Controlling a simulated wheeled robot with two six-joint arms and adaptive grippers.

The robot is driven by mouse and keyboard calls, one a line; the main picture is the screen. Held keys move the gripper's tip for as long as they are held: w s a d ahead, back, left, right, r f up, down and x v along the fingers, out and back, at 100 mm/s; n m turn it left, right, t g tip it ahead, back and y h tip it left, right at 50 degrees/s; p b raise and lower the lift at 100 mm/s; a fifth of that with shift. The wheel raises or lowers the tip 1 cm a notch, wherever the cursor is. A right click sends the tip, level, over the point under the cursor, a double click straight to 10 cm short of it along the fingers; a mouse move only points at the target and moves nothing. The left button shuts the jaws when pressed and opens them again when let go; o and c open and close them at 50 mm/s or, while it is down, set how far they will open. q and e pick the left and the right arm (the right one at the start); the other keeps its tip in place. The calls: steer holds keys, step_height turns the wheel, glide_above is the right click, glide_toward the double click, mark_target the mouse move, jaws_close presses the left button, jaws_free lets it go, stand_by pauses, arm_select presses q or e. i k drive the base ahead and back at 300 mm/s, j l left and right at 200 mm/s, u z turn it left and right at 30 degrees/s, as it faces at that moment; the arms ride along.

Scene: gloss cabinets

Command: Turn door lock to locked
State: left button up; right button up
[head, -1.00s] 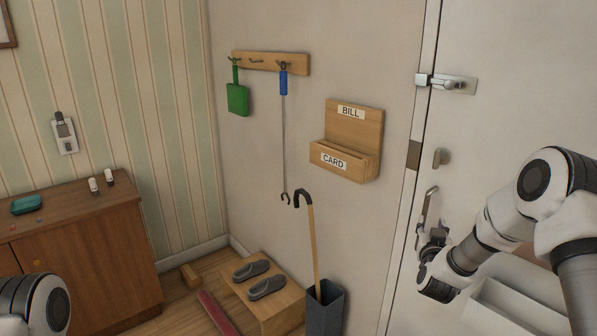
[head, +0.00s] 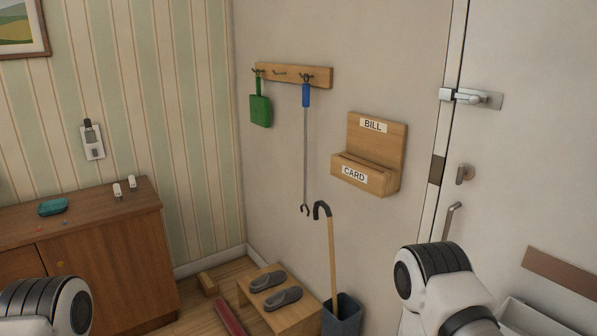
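The white door (head: 540,170) stands on the right of the head view and looks shut in its frame. A small metal turn-knob lock (head: 465,174) sits on the door near its left edge, with no gripper on it. Its exact turn position is too small to tell. Below it, the upper part of a metal door handle (head: 452,215) shows; its lower part is hidden by my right arm. Above, a metal slide latch (head: 470,98) spans the door edge and frame. Only arm links of mine show, at lower left and lower right; neither gripper is visible.
A wooden BILL/CARD holder (head: 370,155) and a hook rail (head: 293,76) are on the wall left of the door. A cane (head: 333,255) stands in a dark bin (head: 342,318). Slippers lie on a low wooden step (head: 262,315). A wooden cabinet (head: 100,250) stands at left.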

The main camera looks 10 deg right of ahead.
mark_target(461, 172)
steer(key=z, duration=1.8)
